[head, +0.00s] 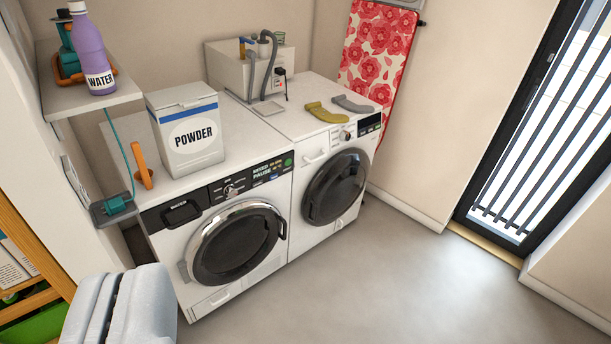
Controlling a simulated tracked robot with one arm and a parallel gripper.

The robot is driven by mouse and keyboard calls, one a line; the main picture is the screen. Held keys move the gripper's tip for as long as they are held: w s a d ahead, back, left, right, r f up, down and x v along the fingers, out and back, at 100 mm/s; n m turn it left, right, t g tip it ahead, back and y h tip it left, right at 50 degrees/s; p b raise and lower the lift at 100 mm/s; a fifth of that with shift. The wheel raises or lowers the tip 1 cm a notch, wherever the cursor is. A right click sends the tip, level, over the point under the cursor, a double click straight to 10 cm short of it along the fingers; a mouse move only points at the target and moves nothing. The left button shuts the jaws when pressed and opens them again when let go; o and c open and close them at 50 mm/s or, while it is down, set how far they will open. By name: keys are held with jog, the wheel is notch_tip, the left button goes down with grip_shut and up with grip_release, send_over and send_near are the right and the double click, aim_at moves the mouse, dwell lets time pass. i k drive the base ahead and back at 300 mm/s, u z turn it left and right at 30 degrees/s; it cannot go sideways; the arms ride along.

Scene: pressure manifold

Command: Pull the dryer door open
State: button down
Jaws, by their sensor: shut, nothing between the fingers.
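Two white front-loading machines stand side by side. A dark handle (283,228) sits on the right side of that door. The right machine (307,160), probably a washer, has a closed-looking dark round door (335,187). My gripper (118,282), pale grey, shows at the bottom left, shut and empty. It is in front of the left machine, apart from the door handle.
A POWDER box (187,130) and an orange tool (143,165) stand on the left machine. The right machine carries yellow (326,113) and grey (352,104) pieces. A shelf (85,98) holds a purple WATER bottle (92,52). The grey floor (390,275) is clear toward the barred door (545,125).

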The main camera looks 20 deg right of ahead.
aim_at(234, 249)
jog(key=z, duration=0.35)
jog(key=i, duration=1)
jog(key=u, duration=0.05)
